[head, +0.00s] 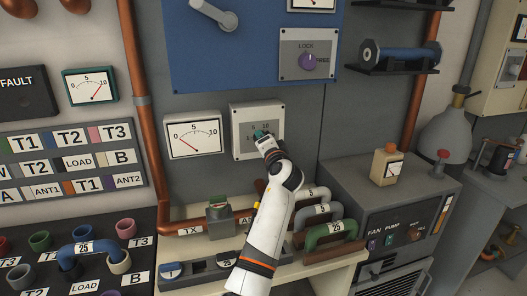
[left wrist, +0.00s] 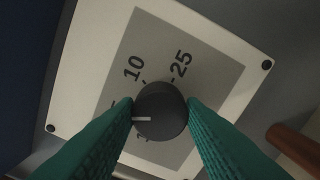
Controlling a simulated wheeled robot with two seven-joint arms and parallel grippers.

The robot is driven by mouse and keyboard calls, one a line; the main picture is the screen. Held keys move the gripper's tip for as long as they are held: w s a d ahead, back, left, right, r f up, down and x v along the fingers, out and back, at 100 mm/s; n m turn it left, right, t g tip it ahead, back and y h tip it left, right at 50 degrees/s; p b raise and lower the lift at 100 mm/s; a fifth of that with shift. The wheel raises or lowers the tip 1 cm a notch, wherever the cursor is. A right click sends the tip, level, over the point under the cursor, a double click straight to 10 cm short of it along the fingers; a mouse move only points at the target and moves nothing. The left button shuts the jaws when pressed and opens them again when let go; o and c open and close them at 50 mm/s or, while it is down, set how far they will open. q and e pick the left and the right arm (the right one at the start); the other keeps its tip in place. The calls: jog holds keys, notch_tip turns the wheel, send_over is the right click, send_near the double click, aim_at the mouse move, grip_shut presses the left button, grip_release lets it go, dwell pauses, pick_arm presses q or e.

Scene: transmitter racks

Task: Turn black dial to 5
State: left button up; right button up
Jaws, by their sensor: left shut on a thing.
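The black dial (left wrist: 160,110) sits on a grey label plate of a white panel (head: 236,108), on the wall right of a gauge. My left gripper (head: 262,134) reaches the panel from below and hides the dial in the head view. In the left wrist view its teal fingers (left wrist: 160,112) are shut on the dial, one on each side. The dial's white pointer line points left, toward the left finger. The numbers 10 and 25 show above the dial; other marks at the left and below are partly hidden by the finger. My right gripper is not in view.
A gauge (head: 194,135) hangs left of the panel. A blue panel (head: 230,50) with a purple LOCK/FREE knob (head: 307,62) is above. A shelf with curved pipe pieces, one a green handle (head: 330,234), lies below. A grey cabinet (head: 385,200) stands right.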

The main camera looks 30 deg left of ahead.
pick_arm(q)
jog(key=shift+f+n+b, duration=0.1)
jog(key=shift+n+b, duration=0.2)
dwell(0.4)
jog(key=o, duration=1)
jog(key=shift+d, duration=0.15)
jog(key=b+v, duration=0.2)
jog(key=v, duration=1)
